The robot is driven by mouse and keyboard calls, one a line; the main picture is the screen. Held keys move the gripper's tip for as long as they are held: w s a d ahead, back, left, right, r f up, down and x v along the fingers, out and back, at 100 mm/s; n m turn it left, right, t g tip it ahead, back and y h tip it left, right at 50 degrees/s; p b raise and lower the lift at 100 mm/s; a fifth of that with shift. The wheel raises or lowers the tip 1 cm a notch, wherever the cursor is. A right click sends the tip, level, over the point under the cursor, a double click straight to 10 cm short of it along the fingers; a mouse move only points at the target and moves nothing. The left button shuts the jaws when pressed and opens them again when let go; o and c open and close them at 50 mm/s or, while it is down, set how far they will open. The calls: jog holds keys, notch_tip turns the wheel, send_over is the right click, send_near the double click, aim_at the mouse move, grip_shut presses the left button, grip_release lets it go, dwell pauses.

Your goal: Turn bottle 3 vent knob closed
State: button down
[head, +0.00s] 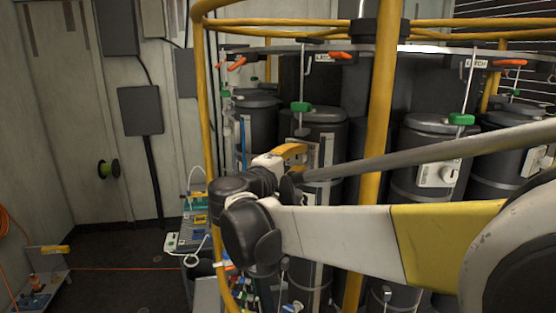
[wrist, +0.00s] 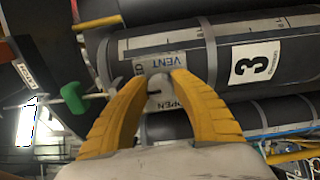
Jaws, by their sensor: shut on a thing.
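Bottle 3 is a dark cylinder (wrist: 292,88) that lies across the wrist view, with a white label (wrist: 250,62) bearing a black 3. A plate marked VENT (wrist: 158,63) sits on its side, with the word OPEN partly showing below. My gripper (wrist: 160,82) has its two yellow fingers closed on the small grey vent knob (wrist: 157,92) in front of this plate. The fingertips cover most of the knob, so its angle is hard to tell. In the head view my gripper (head: 291,156) is at the side of a dark bottle; the knob is hidden there.
A green handle (wrist: 74,97) is left of the fingers in the wrist view. In the head view a yellow upright post (head: 381,100) and yellow rails surround the bottles. More dark bottles (head: 432,150) stand to the right. Floor (head: 130,285) is open at the lower left.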

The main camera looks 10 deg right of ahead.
jog(key=shift+m, duration=0.3)
dwell(0.4)
jog(key=c, duration=1.1)
grip_release()
jog(key=shift+o, duration=0.2)
jog(key=v, duration=1.2)
